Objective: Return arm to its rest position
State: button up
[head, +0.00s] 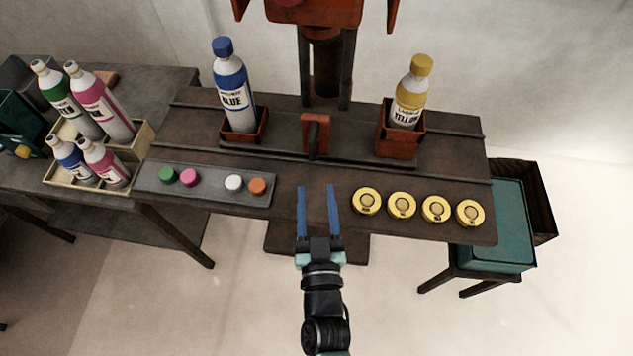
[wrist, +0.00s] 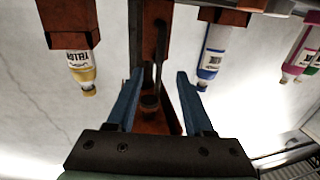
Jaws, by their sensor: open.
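My gripper (head: 317,190) is open and empty, with its two blue fingers apart over the front edge of the dark table (head: 320,212). In the wrist view my gripper (wrist: 156,80) has nothing between its fingers. A blue-capped bottle (head: 232,88) stands in a red holder to the left, and a yellow-capped bottle (head: 409,95) stands in another red holder to the right. Both bottles also show upside down in the wrist view, yellow (wrist: 82,70) at left and blue (wrist: 213,55) at right. A red lever (head: 316,135) stands between the holders.
A grey tray (head: 210,190) with several coloured caps lies left of my gripper. Several yellow round tins (head: 402,205) sit to the right. A pale crate (head: 143,136) of bottles stands on the left table. A teal box (head: 490,230) stands at right. Floor in front is clear.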

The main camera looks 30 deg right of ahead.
jog(key=shift+s+a, duration=0.25)
jog(key=shift+s, duration=0.3)
